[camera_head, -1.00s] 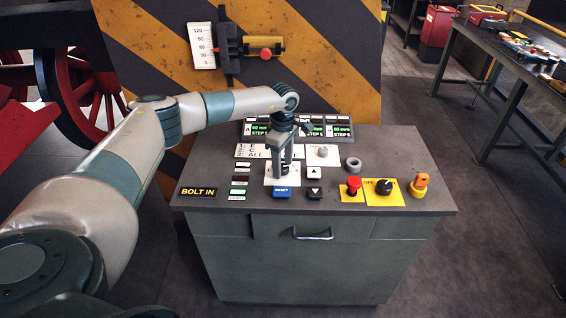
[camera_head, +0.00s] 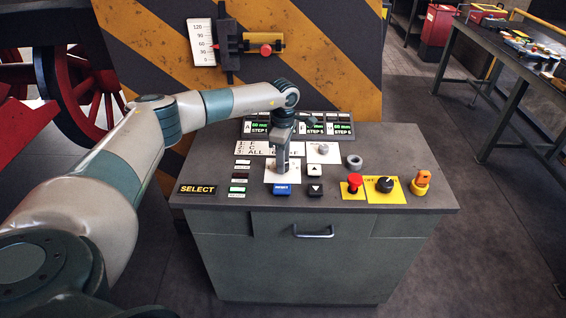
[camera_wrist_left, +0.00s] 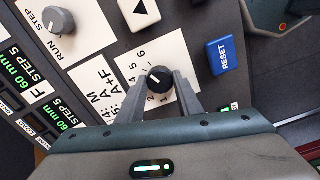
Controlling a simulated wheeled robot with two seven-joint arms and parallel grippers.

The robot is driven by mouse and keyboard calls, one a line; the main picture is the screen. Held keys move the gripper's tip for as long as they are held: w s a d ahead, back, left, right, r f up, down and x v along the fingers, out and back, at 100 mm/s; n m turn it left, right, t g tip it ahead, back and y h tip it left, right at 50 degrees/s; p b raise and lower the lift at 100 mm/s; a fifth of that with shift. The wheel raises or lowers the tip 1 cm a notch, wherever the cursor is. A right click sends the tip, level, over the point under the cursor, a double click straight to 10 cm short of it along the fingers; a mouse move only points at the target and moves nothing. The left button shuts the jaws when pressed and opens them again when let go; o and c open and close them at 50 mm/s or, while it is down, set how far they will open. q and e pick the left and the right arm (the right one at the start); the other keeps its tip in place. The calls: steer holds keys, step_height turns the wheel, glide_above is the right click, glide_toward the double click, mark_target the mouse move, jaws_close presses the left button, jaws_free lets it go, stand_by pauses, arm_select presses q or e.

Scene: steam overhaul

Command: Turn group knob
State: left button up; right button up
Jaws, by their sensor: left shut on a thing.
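The group knob (camera_wrist_left: 158,78) is a small round black knob with a white mark, on a white plate (camera_wrist_left: 160,55) with printed numbers. Which number it points at is hard to tell. My left gripper (camera_wrist_left: 158,85) has one finger on each side of it and is shut on it. In the head view my left gripper (camera_head: 282,168) points straight down at the console, seen nearly edge-on, and hides the knob. My right gripper is not in view.
A blue RESET button (camera_head: 282,189) and arrow buttons (camera_head: 315,189) sit close by. A grey STEP/RUN knob (camera_wrist_left: 58,20), red button (camera_head: 354,184) and black selector (camera_head: 384,185) are also on the console. A sign (camera_head: 198,190) reads SELECT.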

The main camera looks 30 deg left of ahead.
arm_select(q)
steer(key=n+b, duration=0.1)
steer(key=n, duration=0.1)
steer(key=shift+f+n, duration=0.1)
steer(key=shift+n, duration=0.2)
steer(key=n+b, duration=0.1)
steer(key=n, duration=0.2)
steer(key=shift+n+b, duration=0.3)
steer(key=n+b, duration=0.1)
steer(key=n, duration=0.1)
steer(key=shift+n, duration=0.4)
steer(key=n, duration=0.3)
steer(key=shift+w+n+b, duration=0.1)
steer(key=shift+n+b, duration=0.2)
steer(key=shift+b, duration=0.05)
steer(key=n, duration=0.5)
steer(key=shift+b, duration=0.35)
steer(key=n, duration=0.3)
steer(key=shift+r, duration=0.2)
steer(key=shift+n, duration=0.4)
steer(key=shift+a, duration=0.1)
